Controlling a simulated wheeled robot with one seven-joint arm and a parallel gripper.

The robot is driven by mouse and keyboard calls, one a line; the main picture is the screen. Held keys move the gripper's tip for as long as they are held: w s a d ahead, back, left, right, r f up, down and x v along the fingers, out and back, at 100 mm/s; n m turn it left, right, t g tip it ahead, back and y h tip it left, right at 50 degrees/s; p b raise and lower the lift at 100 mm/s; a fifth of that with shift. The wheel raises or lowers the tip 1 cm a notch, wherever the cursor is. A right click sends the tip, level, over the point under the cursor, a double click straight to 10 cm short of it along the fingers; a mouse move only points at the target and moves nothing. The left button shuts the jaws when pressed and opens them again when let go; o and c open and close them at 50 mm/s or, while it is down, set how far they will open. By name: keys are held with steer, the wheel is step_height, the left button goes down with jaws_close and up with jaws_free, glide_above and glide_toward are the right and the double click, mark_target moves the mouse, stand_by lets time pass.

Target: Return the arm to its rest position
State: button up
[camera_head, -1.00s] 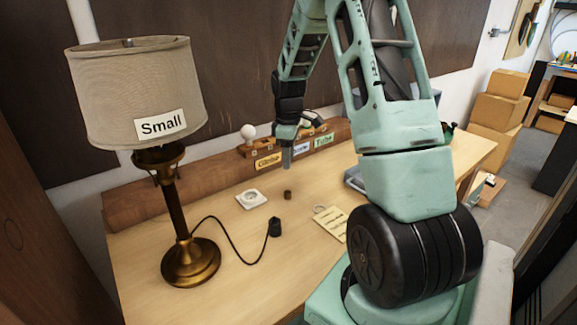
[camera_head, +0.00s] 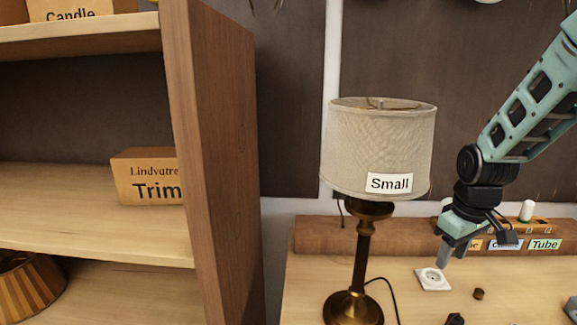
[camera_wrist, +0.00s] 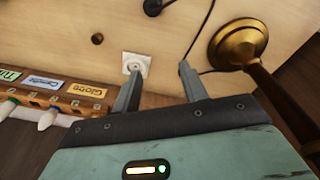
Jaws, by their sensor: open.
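My gripper (camera_head: 447,251) hangs above the table, just right of the lamp, with its fingers pointing down. In the wrist view my gripper (camera_wrist: 158,85) has its two fingers spread apart with nothing between them. The white wall socket plate (camera_head: 433,280) lies on the table below the fingers. It also shows beyond the fingertips in the wrist view (camera_wrist: 136,64). The lamp (camera_head: 364,245) stands upright with a beige shade labelled "Small". Its brass base (camera_wrist: 238,43) is close to the right finger in the wrist view.
A wooden shelf unit (camera_head: 215,160) stands left, holding a "Trim" box (camera_head: 147,178). A bulb rack (camera_wrist: 62,104) with labels runs along the table's back. A dark plug (camera_head: 455,319) and a small brown cylinder (camera_head: 478,294) lie on the table (camera_head: 410,309). A cord runs from the lamp.

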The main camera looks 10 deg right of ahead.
steer(key=s+a+r+n, duration=0.1)
steer(key=s+a+n, duration=0.1)
steer(key=s+a, duration=0.8)
steer(key=s+a+r+n+g+y, duration=0.1)
steer(key=s+a+r+n, duration=0.1)
steer(key=s+a, duration=0.8)
steer(key=a+n, duration=0.1)
steer(key=a, duration=0.7)
steer(key=shift+s+a, duration=0.15)
steer(key=shift+s, duration=0.05)
steer(key=shift+r, duration=0.1)
